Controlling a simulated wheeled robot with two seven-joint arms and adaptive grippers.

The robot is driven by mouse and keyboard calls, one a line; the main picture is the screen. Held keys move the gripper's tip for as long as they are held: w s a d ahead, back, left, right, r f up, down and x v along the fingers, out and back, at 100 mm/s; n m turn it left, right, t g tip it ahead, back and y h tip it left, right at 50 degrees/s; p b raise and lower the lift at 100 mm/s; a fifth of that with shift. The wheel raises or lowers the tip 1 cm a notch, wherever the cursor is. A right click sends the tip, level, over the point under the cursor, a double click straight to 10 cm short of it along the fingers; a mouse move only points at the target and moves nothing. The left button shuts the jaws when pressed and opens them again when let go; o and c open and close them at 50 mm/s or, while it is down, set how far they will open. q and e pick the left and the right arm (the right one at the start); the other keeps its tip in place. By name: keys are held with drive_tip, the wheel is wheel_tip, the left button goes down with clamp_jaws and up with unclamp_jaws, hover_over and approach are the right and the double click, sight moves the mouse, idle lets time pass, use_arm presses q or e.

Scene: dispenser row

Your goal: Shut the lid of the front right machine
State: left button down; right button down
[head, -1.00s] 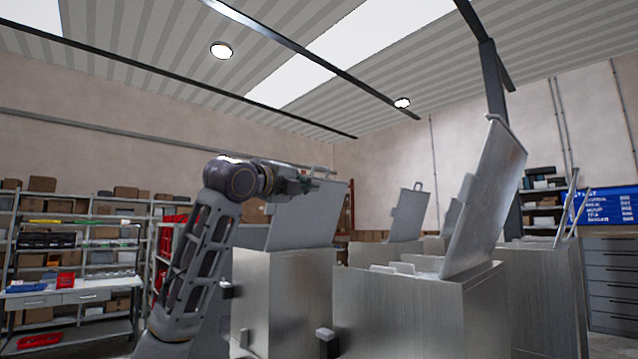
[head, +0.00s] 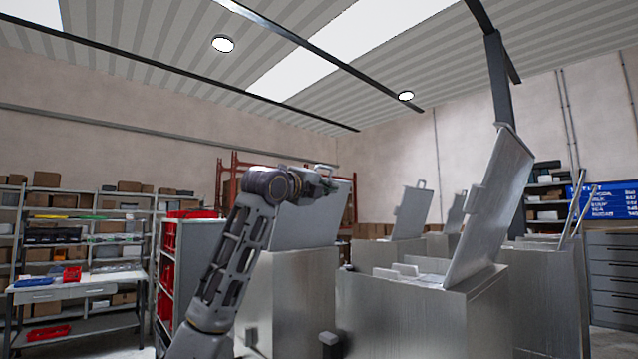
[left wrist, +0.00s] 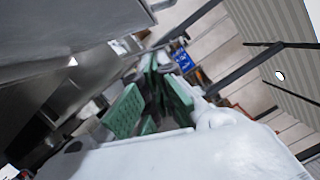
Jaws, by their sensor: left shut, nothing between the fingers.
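Several grey metal machines stand with lids raised. The nearest machine (head: 400,312) at centre right has a tall lid (head: 492,205) tilted up and back. Another machine (head: 545,295) stands at its right, its lid (head: 577,215) seen nearly edge-on. A machine (head: 290,295) at left centre has an open lid (head: 318,226), partly behind my left arm. I cannot tell for sure which one is called front right. My left gripper (head: 322,185) is shut and empty by that left lid's top edge; contact is unclear. Its green-padded fingers (left wrist: 152,100) show in the left wrist view. My right gripper is out of view.
More machines with open lids (head: 410,212) stand behind. A shelf rack with red bins (head: 168,262) and a white workbench (head: 80,288) are at left. Grey drawers (head: 612,280) are at right. Open floor lies at lower left.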

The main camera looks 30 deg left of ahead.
use_arm(q)
drive_tip(key=shift+w+a+r+p, duration=0.3)
drive_tip(key=shift+w+a+p, duration=0.1)
drive_tip(key=shift+w+a, duration=0.2)
drive_tip(key=shift+w+a+r+p, duration=0.25)
drive_tip(key=shift+w+a+p, duration=0.2)
drive_tip(key=shift+w, duration=0.15)
drive_tip(key=shift+w+a+r+p, duration=0.3)
drive_tip(key=shift+w+a+p, duration=0.05)
drive_tip(key=shift+w+a, duration=0.25)
drive_tip(key=shift+r, duration=0.1)
